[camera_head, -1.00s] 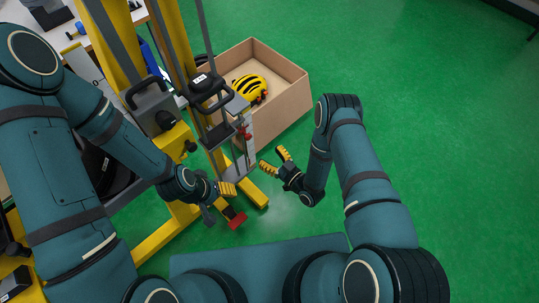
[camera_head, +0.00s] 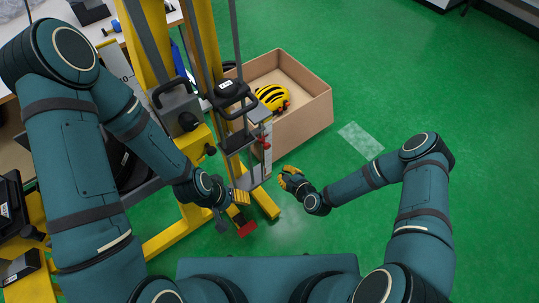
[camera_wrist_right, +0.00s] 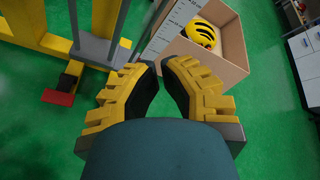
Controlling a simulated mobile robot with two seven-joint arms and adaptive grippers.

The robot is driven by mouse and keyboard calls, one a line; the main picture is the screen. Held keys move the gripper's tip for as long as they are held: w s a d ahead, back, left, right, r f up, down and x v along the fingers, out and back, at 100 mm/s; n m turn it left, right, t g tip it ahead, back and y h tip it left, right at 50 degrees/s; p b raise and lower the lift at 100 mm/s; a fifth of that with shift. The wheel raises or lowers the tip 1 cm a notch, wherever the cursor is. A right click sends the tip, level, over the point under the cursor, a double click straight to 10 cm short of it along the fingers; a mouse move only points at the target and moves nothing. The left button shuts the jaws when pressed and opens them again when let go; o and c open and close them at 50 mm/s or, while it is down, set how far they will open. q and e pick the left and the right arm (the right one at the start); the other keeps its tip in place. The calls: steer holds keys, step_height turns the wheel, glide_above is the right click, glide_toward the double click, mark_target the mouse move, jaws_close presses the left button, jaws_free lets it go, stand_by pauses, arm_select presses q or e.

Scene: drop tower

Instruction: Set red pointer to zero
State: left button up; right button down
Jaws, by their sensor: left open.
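The red pointer (camera_head: 266,143) sits on the upright pale scale plate (camera_head: 268,132) at the front of the drop tower. The plate's tick marks show in the right wrist view (camera_wrist_right: 172,28), but the pointer cannot be made out there. My left gripper (camera_head: 232,205) is open, low beside the tower, below and left of the pointer, near the red foot piece (camera_head: 246,228). My right gripper (camera_head: 284,178) is below and right of the pointer, apart from it. In the right wrist view its yellow fingertips (camera_wrist_right: 160,68) nearly meet, with a narrow gap and nothing visible between them.
A cardboard box (camera_head: 305,120) holding a yellow and black helmet (camera_head: 272,97) stands behind the scale plate. Yellow tower legs (camera_head: 168,238) spread over the floor by my left gripper. A white bench (camera_head: 113,28) is at the back left. Green floor is clear to the right.

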mark_target(267, 146)
steer(key=w+a+f+m+b, duration=0.3)
steer(key=w+a+f+m, duration=0.15)
steer(key=w, duration=0.35)
steer(key=shift+m+g, duration=0.3)
steer(key=shift+m, duration=0.05)
steer(key=r, duration=0.2)
steer(key=a+r, duration=0.1)
steer(key=r, duration=0.2)
steer(key=shift+a+p, duration=0.1)
steer(key=shift+p, duration=0.2)
step_height(267, 146, up, 5)
steer(key=shift+f+p, duration=0.1)
steer(key=shift+p, duration=0.65)
steer(key=shift+r, duration=0.3)
steer(key=shift+f, duration=0.1)
